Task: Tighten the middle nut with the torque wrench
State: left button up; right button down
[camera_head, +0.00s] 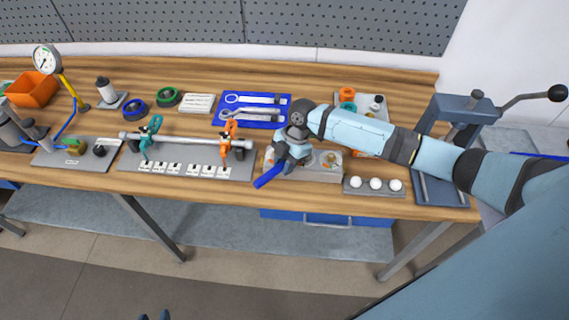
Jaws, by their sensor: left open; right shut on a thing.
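My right arm comes in from the right, and its gripper (287,158) is shut on a tool with a blue handle (269,177), which looks like the torque wrench. The handle sticks out toward the bench's front edge. The gripper is over the left part of a light grey block (318,174). A brass-coloured nut (331,157) shows on the block's right part. The middle nut and the wrench head are hidden by my gripper and wrist. Only the dark fingertips of my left gripper (155,317) show at the bottom edge, apart and empty, well away from the bench.
A blue tray (226,121) with wrenches lies behind the block. A plate with teal and orange clamps (229,137) on a bar is to the left. A strip with white balls (354,186) and a press (430,190) stand to the right. Floor in front is clear.

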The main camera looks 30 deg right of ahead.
jog(key=shift+r, duration=1)
dwell(1.5)
jog(key=shift+r, duration=1.45)
